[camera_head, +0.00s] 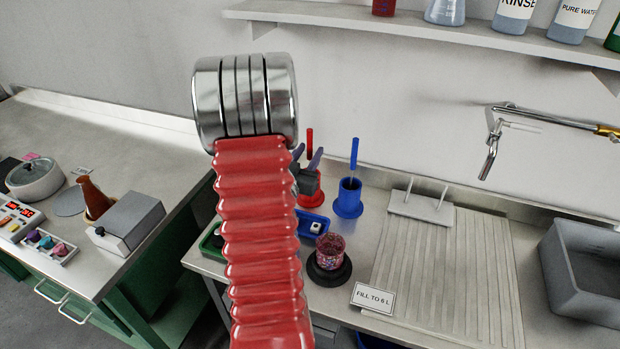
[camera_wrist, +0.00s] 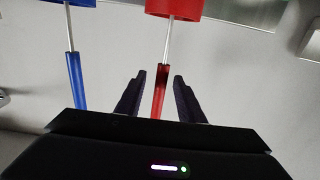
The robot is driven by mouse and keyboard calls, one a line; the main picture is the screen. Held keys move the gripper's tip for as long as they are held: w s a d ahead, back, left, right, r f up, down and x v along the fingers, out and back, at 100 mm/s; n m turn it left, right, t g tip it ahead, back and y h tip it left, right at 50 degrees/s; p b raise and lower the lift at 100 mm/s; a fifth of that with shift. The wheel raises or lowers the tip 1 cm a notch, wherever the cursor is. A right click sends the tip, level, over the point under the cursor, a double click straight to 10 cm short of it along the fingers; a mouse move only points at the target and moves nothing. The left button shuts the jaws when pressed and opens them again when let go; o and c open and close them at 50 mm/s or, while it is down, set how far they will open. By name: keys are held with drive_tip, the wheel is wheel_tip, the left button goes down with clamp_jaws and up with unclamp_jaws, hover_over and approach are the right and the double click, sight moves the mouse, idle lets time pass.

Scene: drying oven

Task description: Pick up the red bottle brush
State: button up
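The red bottle brush (camera_head: 309,140) stands upright in a red holder (camera_head: 312,200) on the bench. My gripper (camera_head: 306,158) is at the brush handle, its dark fingers apart. In the wrist view, which looks upside down, the red handle (camera_wrist: 161,92) lies between the two fingers of my gripper (camera_wrist: 158,85). A gap shows on each side of the handle, so the gripper is open and not closed on it. The brush's bristles are hidden inside the holder. My red ribbed arm covers part of the head view.
A blue brush (camera_head: 354,152) stands in a blue holder (camera_head: 348,200) just to the right. A blue tray (camera_head: 311,230), a cup of red bits (camera_head: 330,250) and a draining board (camera_head: 450,270) are in front and right. The wall is close behind, with a bottle shelf (camera_head: 420,27) above.

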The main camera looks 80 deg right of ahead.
drive_tip(key=d, duration=0.5)
drive_tip(key=shift+s+d+f, duration=0.1)
drive_tip(key=shift+s+f, duration=0.05)
drive_tip(key=shift+c, duration=0.5)
clamp_jaws()
idle(0.4)
